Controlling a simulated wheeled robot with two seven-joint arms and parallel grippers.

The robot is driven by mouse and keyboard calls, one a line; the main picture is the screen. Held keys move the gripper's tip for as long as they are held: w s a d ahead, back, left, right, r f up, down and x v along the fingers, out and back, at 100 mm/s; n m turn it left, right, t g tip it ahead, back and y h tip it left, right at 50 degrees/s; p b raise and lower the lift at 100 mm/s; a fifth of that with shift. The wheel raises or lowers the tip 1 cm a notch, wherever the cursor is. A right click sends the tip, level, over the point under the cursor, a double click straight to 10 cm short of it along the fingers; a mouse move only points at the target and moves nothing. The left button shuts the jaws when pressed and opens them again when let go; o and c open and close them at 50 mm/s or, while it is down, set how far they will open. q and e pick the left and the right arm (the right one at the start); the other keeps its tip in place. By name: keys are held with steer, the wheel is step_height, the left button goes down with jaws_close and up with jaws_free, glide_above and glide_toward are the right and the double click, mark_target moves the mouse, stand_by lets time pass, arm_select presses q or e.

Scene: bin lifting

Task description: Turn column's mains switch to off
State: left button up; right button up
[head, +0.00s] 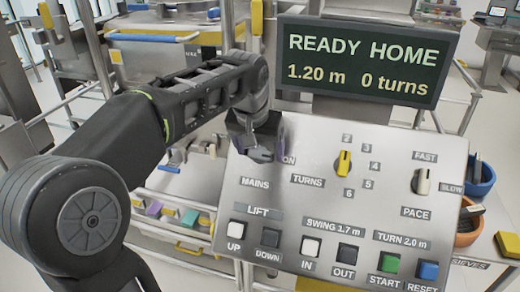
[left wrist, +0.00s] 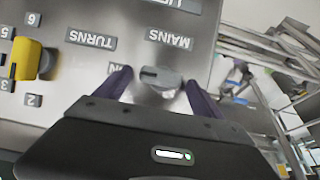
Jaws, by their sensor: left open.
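The mains switch, a grey knob (left wrist: 160,80), sits on the sloped metal control panel (head: 335,220) near the MAINS label (head: 255,183). In the left wrist view it stands between the two dark purple fingers of my open left gripper (left wrist: 160,78), with a visible gap to each finger. In the head view my left gripper (head: 264,148) is over the panel's upper left and largely hides the switch. The ON label (head: 289,160) shows just right of the gripper; any OFF label is hidden. My right gripper is not in view.
A display (head: 365,62) reads READY HOME, 1.20 m, 0 turns. Blue (head: 481,178) and orange bowls (head: 468,226) stand to the right.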

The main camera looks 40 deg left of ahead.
arm_select(q)
steer(key=shift+w+f, duration=0.1)
steer(key=shift+f, duration=0.2)
steer(key=c, duration=1.4)
